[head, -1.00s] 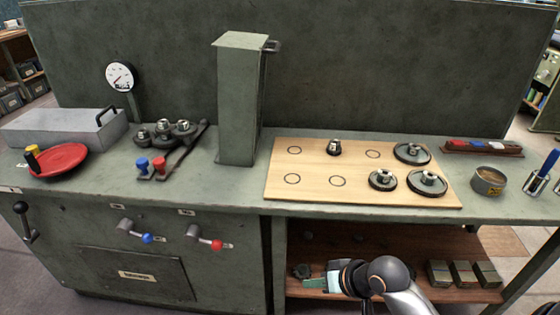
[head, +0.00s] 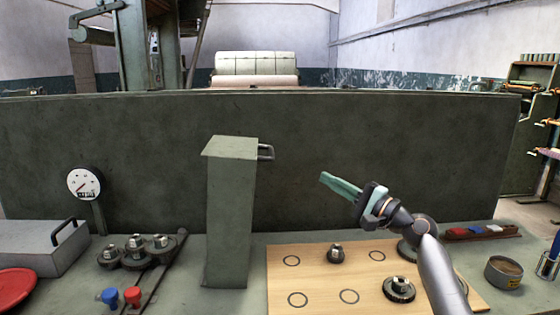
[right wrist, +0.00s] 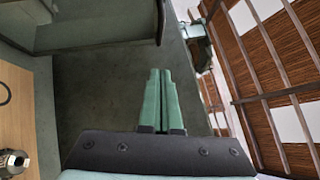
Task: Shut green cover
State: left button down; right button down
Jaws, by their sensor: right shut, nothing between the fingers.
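The green cover (head: 230,215) is a tall grey-green box-like piece standing upright on the bench, with a bar handle (head: 266,152) at its top right. In the right wrist view the cover (right wrist: 100,38) lies along the top, turned on its side. My right gripper (head: 322,176) has teal fingers, shut and empty. It is in the air above the wooden board, right of the cover and a little lower than the handle, apart from both. The fingers also show in the right wrist view (right wrist: 161,72). My left gripper is out of view.
A gear cluster (head: 137,250) and blue and red knobs stand left of the cover. A gauge (head: 84,184) and a grey box (head: 38,248) are farther left. The wooden board (head: 320,268) carries gears and a peg. A dark back panel (head: 130,130) stands behind.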

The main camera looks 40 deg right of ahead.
pick_arm(q)
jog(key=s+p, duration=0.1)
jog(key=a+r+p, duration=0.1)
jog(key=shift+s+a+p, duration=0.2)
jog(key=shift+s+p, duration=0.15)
jog(key=shift+p, duration=0.05)
pick_arm(e)
jog(key=w+a+r, duration=0.3)
jog(key=w+a, duration=0.2)
jog(key=w, duration=0.5)
jog(key=shift+w+a, duration=0.15)
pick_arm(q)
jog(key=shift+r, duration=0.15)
pick_arm(e)
jog(key=shift+r, duration=0.15)
